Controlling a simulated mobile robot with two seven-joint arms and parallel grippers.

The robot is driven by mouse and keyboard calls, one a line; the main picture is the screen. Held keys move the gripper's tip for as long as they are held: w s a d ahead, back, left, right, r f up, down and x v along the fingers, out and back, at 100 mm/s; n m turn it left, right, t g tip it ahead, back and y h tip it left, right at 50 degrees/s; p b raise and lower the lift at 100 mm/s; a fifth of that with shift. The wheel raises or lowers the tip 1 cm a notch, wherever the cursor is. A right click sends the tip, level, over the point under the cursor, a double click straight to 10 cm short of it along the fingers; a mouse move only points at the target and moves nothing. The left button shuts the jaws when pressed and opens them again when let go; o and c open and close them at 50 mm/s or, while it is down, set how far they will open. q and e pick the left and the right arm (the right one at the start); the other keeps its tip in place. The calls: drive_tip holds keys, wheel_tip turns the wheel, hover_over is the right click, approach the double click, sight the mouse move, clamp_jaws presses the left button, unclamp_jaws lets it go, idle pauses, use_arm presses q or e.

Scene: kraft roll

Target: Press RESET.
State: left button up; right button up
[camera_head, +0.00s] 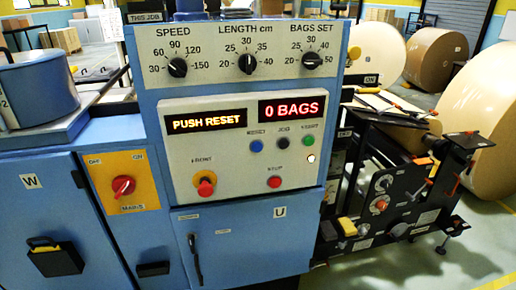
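The blue RESET button (256,146) sits on the pale control panel (235,185) of a blue machine, at the left end of a row of buttons. A small label reading RESET is above it. The left display (206,121) reads PUSH RESET in yellow. The right display (292,108) reads 0 BAGS in red. Neither of my grippers shows in the head view, and nothing covers the button.
A black button (283,144) and a green button (308,141) are close right of RESET. Below are a red STOP button (275,182) and a red mushroom button (205,186). Three dials are above. A red switch (123,186) is left. Large paper rolls (436,58) stand right.

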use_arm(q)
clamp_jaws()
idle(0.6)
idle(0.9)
